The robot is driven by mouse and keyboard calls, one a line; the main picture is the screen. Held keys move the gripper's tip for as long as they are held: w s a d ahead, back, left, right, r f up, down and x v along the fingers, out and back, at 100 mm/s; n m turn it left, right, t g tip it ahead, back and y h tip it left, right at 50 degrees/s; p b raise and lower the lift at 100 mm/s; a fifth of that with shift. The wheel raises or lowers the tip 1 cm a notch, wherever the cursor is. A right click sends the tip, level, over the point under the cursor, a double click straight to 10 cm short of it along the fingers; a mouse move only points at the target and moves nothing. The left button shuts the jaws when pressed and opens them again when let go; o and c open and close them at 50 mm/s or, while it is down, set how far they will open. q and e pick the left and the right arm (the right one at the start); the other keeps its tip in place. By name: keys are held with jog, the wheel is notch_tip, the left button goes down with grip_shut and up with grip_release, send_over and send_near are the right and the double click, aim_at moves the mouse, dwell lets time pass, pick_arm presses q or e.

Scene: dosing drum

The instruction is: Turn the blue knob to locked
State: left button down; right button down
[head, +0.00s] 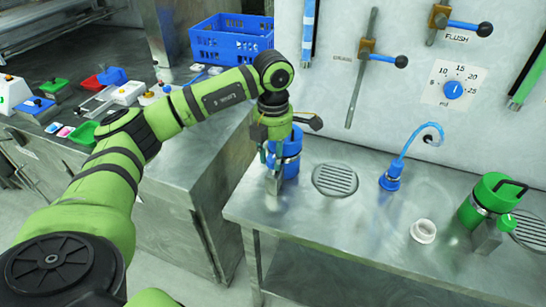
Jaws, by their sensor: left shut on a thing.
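A blue container (291,148) stands upright at the left end of the steel bench. My left gripper (272,150) points down at its near left side and is shut on a part of it. The gripper hides that part, so I cannot tell its shape or setting. A grey block (273,183) shows just below. A blue dial (453,90) sits on the back wall on a white plate with a scale from 5 to 25. No locked mark is readable. My right gripper is not in view.
A drain grate (335,180), a blue fitting with a curved hose (390,180), a white ring (423,231) and a green container (489,196) are on the bench (345,232). Levers hang on the wall. A blue crate (231,42) and several small boxes cover the left counter.

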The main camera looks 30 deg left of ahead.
aim_at(273, 158)
pick_arm(q)
jog(key=shift+m, duration=0.3)
jog(key=c, duration=0.9)
grip_release()
jog(key=shift+r, duration=0.2)
notch_tip(273, 158, up, 12)
jog(key=shift+f, duration=0.2)
